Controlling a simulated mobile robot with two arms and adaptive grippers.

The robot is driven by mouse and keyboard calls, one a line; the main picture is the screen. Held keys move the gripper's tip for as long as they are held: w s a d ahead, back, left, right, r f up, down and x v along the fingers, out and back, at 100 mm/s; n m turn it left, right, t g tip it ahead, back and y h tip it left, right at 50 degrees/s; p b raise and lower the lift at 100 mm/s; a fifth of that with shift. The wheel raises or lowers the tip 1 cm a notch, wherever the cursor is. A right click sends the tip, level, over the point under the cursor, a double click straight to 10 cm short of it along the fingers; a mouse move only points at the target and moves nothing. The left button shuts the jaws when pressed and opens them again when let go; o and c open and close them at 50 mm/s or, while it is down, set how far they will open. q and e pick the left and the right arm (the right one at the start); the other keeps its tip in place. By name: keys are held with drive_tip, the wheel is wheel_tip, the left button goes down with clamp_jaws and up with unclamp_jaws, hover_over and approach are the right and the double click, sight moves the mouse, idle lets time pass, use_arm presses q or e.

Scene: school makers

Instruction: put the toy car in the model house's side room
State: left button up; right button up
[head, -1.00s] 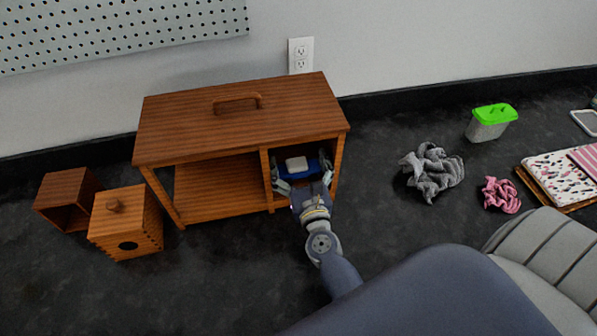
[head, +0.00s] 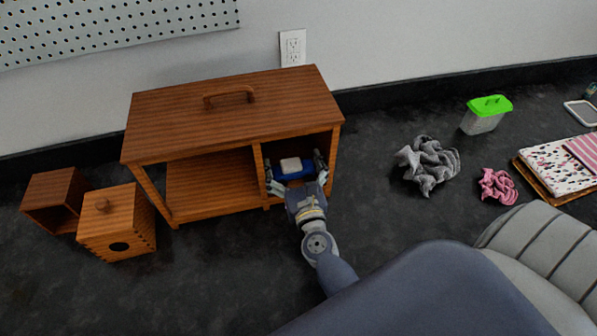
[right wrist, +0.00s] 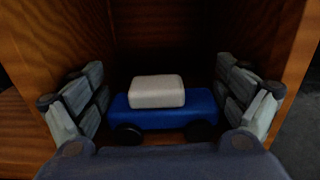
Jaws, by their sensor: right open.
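The toy car, blue with a white top and dark wheels, sits in the small right compartment of the wooden model house (head: 225,108). In the head view the car (head: 294,169) shows just beyond my right gripper (head: 296,178). In the right wrist view the car (right wrist: 162,112) lies between the spread fingers of my right gripper (right wrist: 163,105), with gaps on both sides. The gripper is open at the compartment's front opening. My left gripper is out of view.
A wooden box with a round hole (head: 117,228) and an open wooden box (head: 55,200) stand left of the house. To the right lie a grey cloth (head: 427,165), a pink cloth (head: 497,186) and a green-lidded container (head: 485,115). The dark floor in front is clear.

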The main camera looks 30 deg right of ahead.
drive_tip(key=b+v, duration=0.3)
drive_tip(key=v, duration=0.9)
drive_tip(key=shift+b, duration=0.4)
